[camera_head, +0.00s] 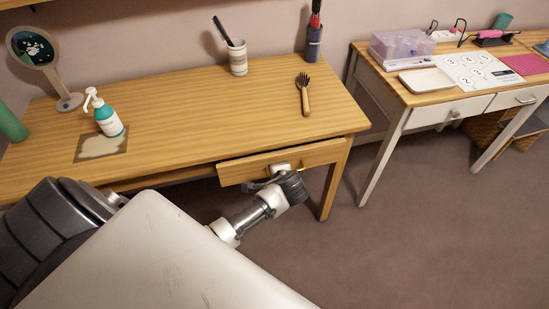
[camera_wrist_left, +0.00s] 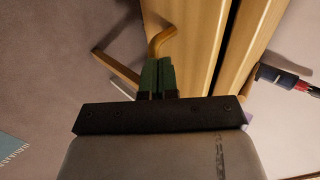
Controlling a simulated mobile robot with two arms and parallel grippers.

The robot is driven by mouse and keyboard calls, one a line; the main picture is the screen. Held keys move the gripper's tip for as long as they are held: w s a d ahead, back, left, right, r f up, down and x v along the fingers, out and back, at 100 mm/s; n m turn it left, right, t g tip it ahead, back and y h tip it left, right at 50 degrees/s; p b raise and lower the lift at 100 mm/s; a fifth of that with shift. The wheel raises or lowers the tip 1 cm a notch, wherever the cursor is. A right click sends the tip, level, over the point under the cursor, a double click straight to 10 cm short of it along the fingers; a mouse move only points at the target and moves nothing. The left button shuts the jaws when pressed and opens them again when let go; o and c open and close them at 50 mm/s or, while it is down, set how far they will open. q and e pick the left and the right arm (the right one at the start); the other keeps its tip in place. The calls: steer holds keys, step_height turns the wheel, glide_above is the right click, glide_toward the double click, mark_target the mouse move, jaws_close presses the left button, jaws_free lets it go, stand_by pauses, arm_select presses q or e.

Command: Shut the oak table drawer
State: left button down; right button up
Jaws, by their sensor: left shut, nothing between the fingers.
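The oak table (camera_head: 190,95) stands against the wall. Its drawer (camera_head: 322,156) is at the right end under the top, and its front stands a little out from the table; a dark gap shows behind it in the wrist view, where the drawer front (camera_wrist_left: 196,45) runs up the picture. A brass handle (camera_wrist_left: 160,38) is on that front. My left gripper (camera_head: 283,170) is at the drawer front beside the handle. Its green-tipped fingers (camera_wrist_left: 157,76) are together and empty; I cannot tell whether they touch the front. My right gripper is not in view.
On the oak table are a pump bottle (camera_head: 108,118), a round mirror (camera_head: 38,52), a cup with a comb (camera_head: 238,58) and a hairbrush (camera_head: 304,95). A white-legged table (camera_head: 440,98) stands to the right. The floor (camera_head: 420,230) in front is clear.

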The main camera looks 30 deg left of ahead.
mark_target(272, 160)
arm_select(q)
steer(key=shift+w+a+r, duration=0.2)
steer(key=shift+w+a, duration=0.35)
steer(key=shift+a, duration=0.1)
steer(key=shift+w+a, duration=0.5)
steer(key=shift+a, duration=0.1)
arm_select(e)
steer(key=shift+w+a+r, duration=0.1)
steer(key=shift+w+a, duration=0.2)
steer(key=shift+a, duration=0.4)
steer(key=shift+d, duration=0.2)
arm_select(q)
steer(key=shift+w+a+r, duration=0.1)
steer(key=shift+w+a, duration=0.45)
steer(key=shift+a, duration=0.15)
steer(key=shift+w+a, duration=0.3)
steer(key=shift+w, duration=0.05)
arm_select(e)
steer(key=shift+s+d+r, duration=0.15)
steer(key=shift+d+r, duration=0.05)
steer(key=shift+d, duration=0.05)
arm_select(q)
steer(key=shift+s+p, duration=0.1)
steer(key=shift+p, duration=0.2)
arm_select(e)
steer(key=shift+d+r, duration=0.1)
